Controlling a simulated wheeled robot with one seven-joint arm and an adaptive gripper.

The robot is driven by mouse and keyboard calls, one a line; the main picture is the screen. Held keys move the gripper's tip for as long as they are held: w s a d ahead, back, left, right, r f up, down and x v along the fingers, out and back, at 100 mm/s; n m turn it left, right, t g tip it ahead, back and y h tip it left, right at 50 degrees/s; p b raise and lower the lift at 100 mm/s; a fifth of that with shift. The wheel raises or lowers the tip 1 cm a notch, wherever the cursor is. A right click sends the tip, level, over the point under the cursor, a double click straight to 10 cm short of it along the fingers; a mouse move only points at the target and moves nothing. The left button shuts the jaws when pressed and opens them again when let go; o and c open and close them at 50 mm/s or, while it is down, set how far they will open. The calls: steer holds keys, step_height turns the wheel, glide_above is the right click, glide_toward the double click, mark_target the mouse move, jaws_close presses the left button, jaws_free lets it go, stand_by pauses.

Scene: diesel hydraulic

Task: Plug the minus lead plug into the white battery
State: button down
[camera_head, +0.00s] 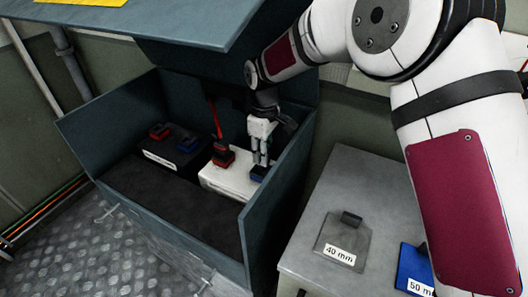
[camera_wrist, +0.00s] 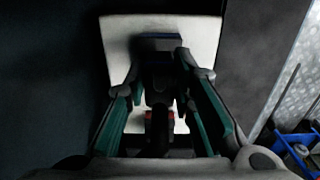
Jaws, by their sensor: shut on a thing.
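The white battery (camera_head: 228,181) sits in the right part of an open grey-blue box. A red plug (camera_head: 222,154) with a red lead stands on its left side. My gripper (camera_head: 260,160) reaches down over the battery's right side. It is shut on the minus lead plug, a dark piece with blue (camera_head: 258,172) at the fingertips. In the wrist view the dark plug (camera_wrist: 160,72) lies between my fingers, with the pale battery top (camera_wrist: 118,45) behind it. The plug's underside is hidden, so I cannot tell whether it is seated.
A black battery (camera_head: 172,152) with red and blue terminals stands left in the box. The box's right wall (camera_head: 277,190) is close beside my gripper. The raised lid (camera_head: 150,20) hangs above. A grey cabinet (camera_head: 325,200) at the right bears 40 mm and 50 mm plates.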

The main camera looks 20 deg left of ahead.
steer(key=shift+f+b, duration=0.45)
steer(key=shift+f, duration=0.45)
steer(key=c, duration=1.3)
jaws_free()
steer(key=shift+r, duration=3.85)
